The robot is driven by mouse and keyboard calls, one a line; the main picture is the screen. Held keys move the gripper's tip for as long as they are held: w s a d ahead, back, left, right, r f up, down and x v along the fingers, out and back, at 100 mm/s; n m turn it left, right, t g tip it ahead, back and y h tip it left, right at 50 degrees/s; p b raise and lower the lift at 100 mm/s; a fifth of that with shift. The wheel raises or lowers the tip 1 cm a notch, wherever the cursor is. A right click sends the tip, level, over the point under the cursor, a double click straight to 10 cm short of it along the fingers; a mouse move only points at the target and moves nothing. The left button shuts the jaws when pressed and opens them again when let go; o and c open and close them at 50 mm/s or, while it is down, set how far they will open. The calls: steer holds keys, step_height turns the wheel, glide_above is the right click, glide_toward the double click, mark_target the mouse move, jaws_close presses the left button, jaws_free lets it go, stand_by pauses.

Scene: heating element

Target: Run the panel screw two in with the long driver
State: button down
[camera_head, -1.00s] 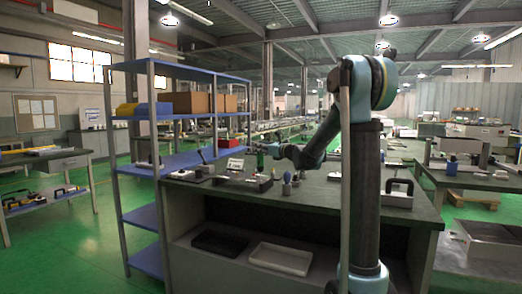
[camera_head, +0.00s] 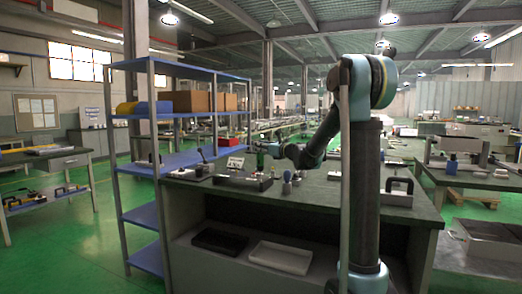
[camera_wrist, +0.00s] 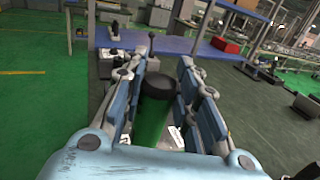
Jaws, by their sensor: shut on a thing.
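My gripper (camera_wrist: 157,92) is shut on a green handle with a black cap (camera_wrist: 155,85), which looks like the driver. The handle stands between the two blue-and-grey fingers in the wrist view, and its lower end is hidden by my gripper. In the head view the green handle (camera_head: 260,160) shows small, upright above the workbench (camera_head: 330,197). I cannot pick out panel screw two or the driver's tip in either view.
A blue-shelved rack (camera_head: 180,160) stands left of the bench. A black tray (camera_head: 220,241) and a white tray (camera_head: 281,257) lie on the bench's lower shelf. Several small fixtures, a blue-topped item (camera_head: 287,177) and a handled white box (camera_head: 398,194) are on the top.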

stand_by(0.5)
steer(key=shift+r, duration=2.45)
